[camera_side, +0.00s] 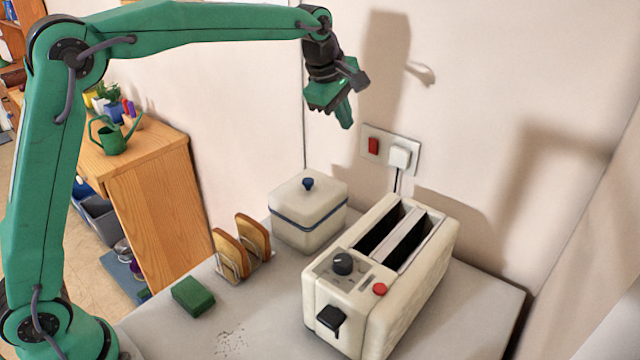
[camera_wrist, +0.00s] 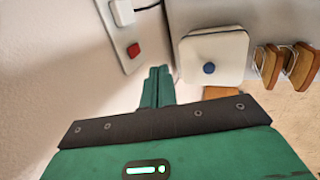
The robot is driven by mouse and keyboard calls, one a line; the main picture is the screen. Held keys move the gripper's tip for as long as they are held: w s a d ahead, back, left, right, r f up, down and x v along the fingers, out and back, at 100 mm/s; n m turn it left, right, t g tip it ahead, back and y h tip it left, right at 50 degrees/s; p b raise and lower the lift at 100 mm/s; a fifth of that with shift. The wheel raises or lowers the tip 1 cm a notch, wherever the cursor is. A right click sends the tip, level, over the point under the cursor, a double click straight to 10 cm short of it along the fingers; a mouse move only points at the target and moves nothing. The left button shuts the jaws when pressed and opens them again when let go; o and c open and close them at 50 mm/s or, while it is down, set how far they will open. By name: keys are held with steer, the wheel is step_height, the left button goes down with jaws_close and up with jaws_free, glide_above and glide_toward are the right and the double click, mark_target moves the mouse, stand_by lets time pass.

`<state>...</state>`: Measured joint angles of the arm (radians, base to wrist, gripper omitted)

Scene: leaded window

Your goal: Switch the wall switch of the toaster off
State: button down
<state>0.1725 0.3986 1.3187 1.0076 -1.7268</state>
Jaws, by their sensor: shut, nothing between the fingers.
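The wall switch is a red rocker (camera_side: 374,146) on a white wall plate (camera_side: 384,157) behind the toaster. The red rocker also shows in the wrist view (camera_wrist: 133,50), ahead and left of my fingertips. A white plug (camera_side: 399,157) sits in the same plate, right of the rocker. Its black cord runs down behind the cream toaster (camera_side: 383,277). My gripper (camera_side: 346,123) is shut and empty, pointing down, to the upper left of the plate in the side view. Its green fingers (camera_wrist: 158,73) are together in the wrist view and look apart from the switch. I cannot tell which way the rocker is tipped.
A cream box with a blue knob (camera_side: 309,209) stands below my gripper, left of the toaster. A rack of toast (camera_side: 243,247) and a green sponge (camera_side: 193,297) lie further left. The table's front left is mostly clear, with crumbs. A wooden cabinet (camera_side: 150,200) stands beyond.

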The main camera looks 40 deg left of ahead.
steer(key=shift+w+d+r, duration=0.15)
steer(key=shift+w, duration=0.05)
stand_by(0.4)
glide_toward(373, 150)
steer(key=shift+s+x, duration=0.2)
steer(key=shift+x, duration=1.05)
steer(key=shift+s+x, duration=0.2)
steer(key=shift+x, duration=1.1)
steer(key=shift+w, duration=0.15)
steer(key=shift+w, duration=0.2)
